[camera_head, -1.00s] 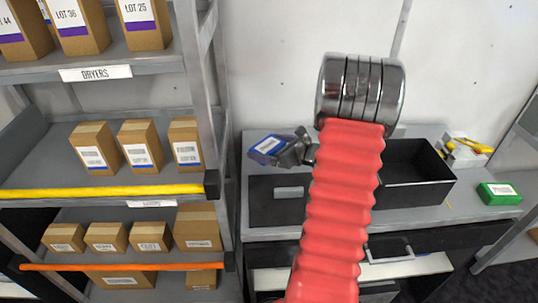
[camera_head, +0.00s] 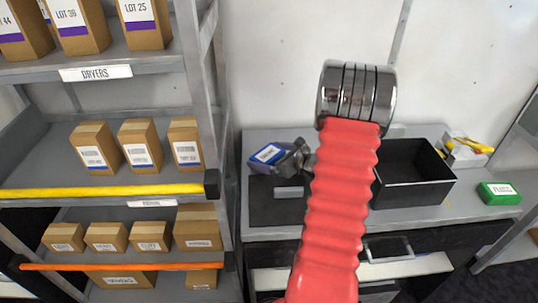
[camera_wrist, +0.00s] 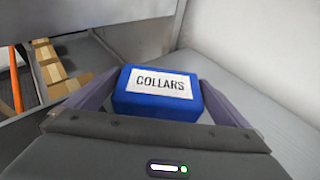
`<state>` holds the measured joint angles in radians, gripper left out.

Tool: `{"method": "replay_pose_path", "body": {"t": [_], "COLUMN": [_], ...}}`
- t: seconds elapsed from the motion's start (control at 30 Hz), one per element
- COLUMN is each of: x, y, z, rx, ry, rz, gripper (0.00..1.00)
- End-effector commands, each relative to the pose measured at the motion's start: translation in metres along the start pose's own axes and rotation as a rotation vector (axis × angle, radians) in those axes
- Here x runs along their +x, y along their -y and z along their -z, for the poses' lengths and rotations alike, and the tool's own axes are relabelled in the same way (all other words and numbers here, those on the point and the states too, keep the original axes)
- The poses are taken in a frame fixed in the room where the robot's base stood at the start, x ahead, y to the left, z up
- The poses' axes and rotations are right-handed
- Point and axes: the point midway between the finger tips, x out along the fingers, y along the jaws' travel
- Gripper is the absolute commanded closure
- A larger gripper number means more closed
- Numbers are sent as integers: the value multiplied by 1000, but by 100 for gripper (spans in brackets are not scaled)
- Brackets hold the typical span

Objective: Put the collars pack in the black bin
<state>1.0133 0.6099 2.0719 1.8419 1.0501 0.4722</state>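The collars pack (camera_wrist: 158,103) is a blue block with a white label reading COLLARS. In the wrist view it sits between the two fingers of my gripper (camera_wrist: 158,98), which appear closed against its sides. In the head view the pack (camera_head: 267,153) is at the tip of my gripper (camera_head: 280,155), over the left part of the workbench. Whether it touches the bench is hard to tell. The black bin (camera_head: 447,182) is an open box on the bench, to the right of my arm. My red arm hides its left side.
A green pack (camera_head: 499,193) lies right of the bin. A white holder with yellow-handled tools (camera_head: 465,150) stands behind it. A shelf rack with brown boxes (camera_head: 141,143) stands at the left, its upright (camera_head: 208,100) close to the bench. A dark mat (camera_head: 275,208) lies on the bench.

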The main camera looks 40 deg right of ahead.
Motion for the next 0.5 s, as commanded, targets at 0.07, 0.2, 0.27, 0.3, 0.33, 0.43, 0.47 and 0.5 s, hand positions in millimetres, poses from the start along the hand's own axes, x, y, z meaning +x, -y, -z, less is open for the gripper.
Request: {"method": "replay_pose_path", "body": {"t": [0.07,0.2,0.27,0.3,0.33,0.43,0.47,0.5], "x": [0,0,-1,-3,-6,-17,-21,-27], "y": [0,0,0,0,0,1,1,1], "z": [0,-1,-2,-2,-2,-2,-2,-2], "rx": [0,0,0,0,0,0,0,0], "ry": [0,0,0,0,0,-1,0,0], "rz": [0,0,0,1,1,2,3,3], "gripper": [0,0,0,0,0,0,0,0]}}
